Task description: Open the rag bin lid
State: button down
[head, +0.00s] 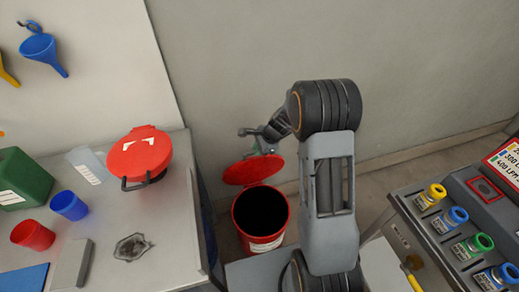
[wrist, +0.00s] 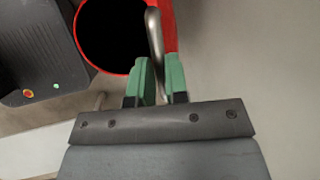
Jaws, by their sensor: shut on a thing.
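The red rag bin (head: 248,238) stands on the floor beside the bench, with its dark opening uncovered. Its red lid (head: 252,169) is raised and tilted back on the far side of the opening, towards the wall. My gripper (head: 262,148) is at the upper side of the lid, partly hidden by my arm in the head view. In the wrist view the green fingertips of my gripper (wrist: 160,80) are shut on the metal lid handle (wrist: 154,32). The bin's red rim (wrist: 122,72) and part of the lid (wrist: 169,25) show there too.
The left bench (head: 172,240) holds a red round can (head: 139,153), blue cup (head: 69,206), red cup (head: 33,236) and green box (head: 24,178). A wall stands close behind the bin. At right is a counter with several colour-capped jars (head: 473,243).

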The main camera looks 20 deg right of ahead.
jog(key=shift+a, duration=0.15)
jog(key=c, duration=1.3)
grip_release()
jog(key=shift+o, duration=0.9)
jog(key=p+v, duration=0.1)
jog(key=v, duration=1.3)
jog(key=shift+w, duration=0.15)
